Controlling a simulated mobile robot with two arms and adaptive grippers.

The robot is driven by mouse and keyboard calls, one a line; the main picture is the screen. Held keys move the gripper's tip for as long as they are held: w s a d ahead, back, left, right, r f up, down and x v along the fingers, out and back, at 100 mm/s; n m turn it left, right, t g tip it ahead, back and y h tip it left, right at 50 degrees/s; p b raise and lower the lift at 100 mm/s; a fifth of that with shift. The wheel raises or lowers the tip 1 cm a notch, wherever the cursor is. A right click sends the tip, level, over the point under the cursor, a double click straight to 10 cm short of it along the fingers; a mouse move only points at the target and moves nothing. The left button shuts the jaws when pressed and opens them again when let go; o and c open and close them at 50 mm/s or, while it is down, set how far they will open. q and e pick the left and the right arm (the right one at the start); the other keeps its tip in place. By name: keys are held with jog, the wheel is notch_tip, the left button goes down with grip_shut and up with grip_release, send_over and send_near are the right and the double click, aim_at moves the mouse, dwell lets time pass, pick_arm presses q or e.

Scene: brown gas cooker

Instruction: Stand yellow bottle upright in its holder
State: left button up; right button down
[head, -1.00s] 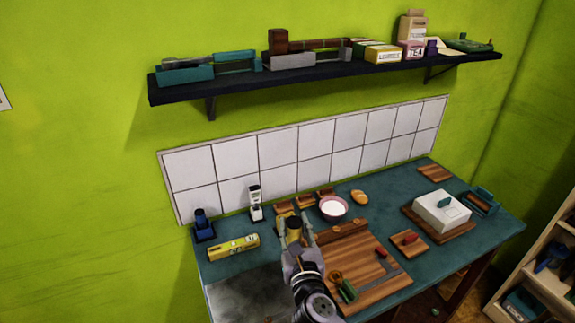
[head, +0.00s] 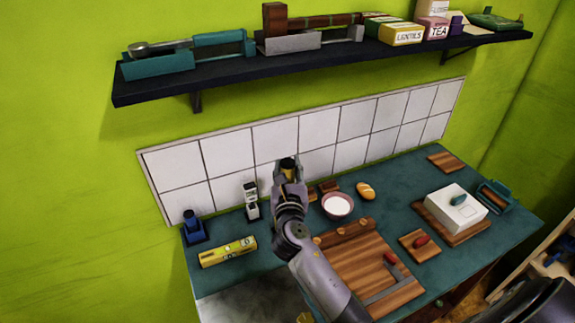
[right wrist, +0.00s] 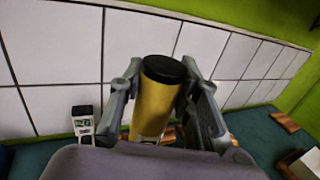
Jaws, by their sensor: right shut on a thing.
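My right gripper (head: 287,172) is shut on the yellow bottle (right wrist: 154,104), which has a black cap. In the right wrist view the bottle stands nearly upright between the fingers, tilted a little, and its lower part is hidden by the gripper. In the head view only the bottle's top (head: 287,163) shows, in front of the white tiles. The gripper is above the back of the counter, to the right of a white-and-black bottle (head: 251,202). Behind and below the gripper, wooden blocks (head: 328,187) are partly hidden; I cannot tell which is the holder. My left gripper is not in view.
A bowl of white stuff (head: 337,205) and a bread roll (head: 366,190) are to the right. A cutting board (head: 362,265) is in front. A dark shelf (head: 300,60) hangs above.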

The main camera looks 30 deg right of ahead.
jog(key=shift+r+p, duration=0.15)
jog(key=shift+p, duration=0.25)
jog(key=shift+w+f+b, duration=0.15)
jog(key=shift+f+b, duration=0.45)
jog(key=shift+f, duration=0.3)
notch_tip(320, 180, down, 3)
jog(key=shift+w+d+f+b, duration=0.1)
jog(key=shift+b, duration=1)
jog(key=shift+f, duration=0.3)
jog(key=shift+f+b, duration=0.25)
jog(key=shift+b, duration=0.2)
jog(key=shift+f, duration=0.3)
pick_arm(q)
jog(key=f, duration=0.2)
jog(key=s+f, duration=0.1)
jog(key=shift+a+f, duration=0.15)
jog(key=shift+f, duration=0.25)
